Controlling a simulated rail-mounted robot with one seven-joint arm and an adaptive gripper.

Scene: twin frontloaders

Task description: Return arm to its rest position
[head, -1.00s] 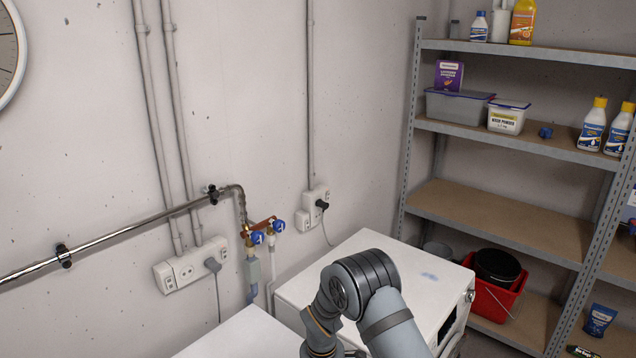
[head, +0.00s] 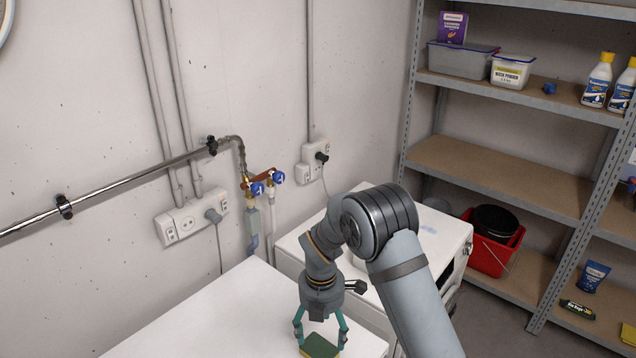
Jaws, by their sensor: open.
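My arm reaches in from the lower right of the head view and bends down at the wrist. My gripper (head: 320,340) points down over the white top of the nearer machine (head: 235,315), with its teal fingers spread apart. A sponge (head: 320,346), green on top with a yellow edge, lies on that top, below and between the fingertips. Whether the fingertips touch it cannot be told.
A second white machine (head: 435,232) stands behind my arm. Taps (head: 263,186), a pipe and sockets (head: 192,217) line the wall. A metal shelf (head: 500,170) on the right holds bottles and tubs; a red bucket (head: 492,250) stands low there.

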